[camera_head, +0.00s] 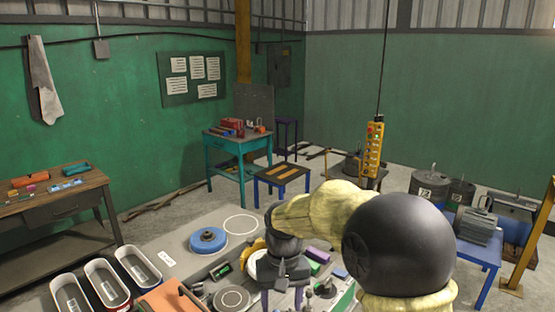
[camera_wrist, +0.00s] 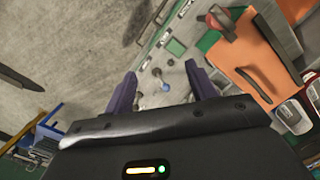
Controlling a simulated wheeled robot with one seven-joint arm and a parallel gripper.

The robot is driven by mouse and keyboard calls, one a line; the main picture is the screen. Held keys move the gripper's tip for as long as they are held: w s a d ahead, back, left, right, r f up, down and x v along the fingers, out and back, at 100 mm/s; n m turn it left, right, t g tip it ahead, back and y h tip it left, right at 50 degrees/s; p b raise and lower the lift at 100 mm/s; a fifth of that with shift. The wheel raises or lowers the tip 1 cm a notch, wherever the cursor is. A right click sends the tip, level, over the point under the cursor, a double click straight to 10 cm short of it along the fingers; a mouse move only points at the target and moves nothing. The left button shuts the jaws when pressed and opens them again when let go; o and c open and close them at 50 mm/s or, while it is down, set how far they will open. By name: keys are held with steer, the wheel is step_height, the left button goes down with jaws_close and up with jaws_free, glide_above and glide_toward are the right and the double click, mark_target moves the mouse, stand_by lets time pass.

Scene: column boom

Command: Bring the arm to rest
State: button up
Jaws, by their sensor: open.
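My arm reaches out over the grey work table (camera_head: 190,238) in the head view, with its large black joint and pale yellow covered links in the foreground. My gripper (camera_head: 283,300) points down above the front part of the table, its two purple fingers apart. In the wrist view my gripper (camera_wrist: 163,88) is open, and nothing is between its fingers. Small knobs and a green-marked plate lie below it. My arm hides part of the table's right side.
On the table are a blue disc (camera_head: 207,240), an orange case (camera_head: 170,299) and several grey-lined bins (camera_head: 107,284). A yellow pendant (camera_head: 373,146) hangs on a cable behind my arm. A blue table (camera_head: 479,249) stands at the right.

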steer(key=s+d+f+m+t, duration=0.2)
steer(key=s+d+f+t, duration=0.2)
steer(key=s+d, duration=0.8)
step_height(320, 180, down, 2)
steer(key=shift+s+d+b, duration=0.15)
steer(key=shift+d+b, duration=0.2)
steer(key=shift+d, duration=0.85)
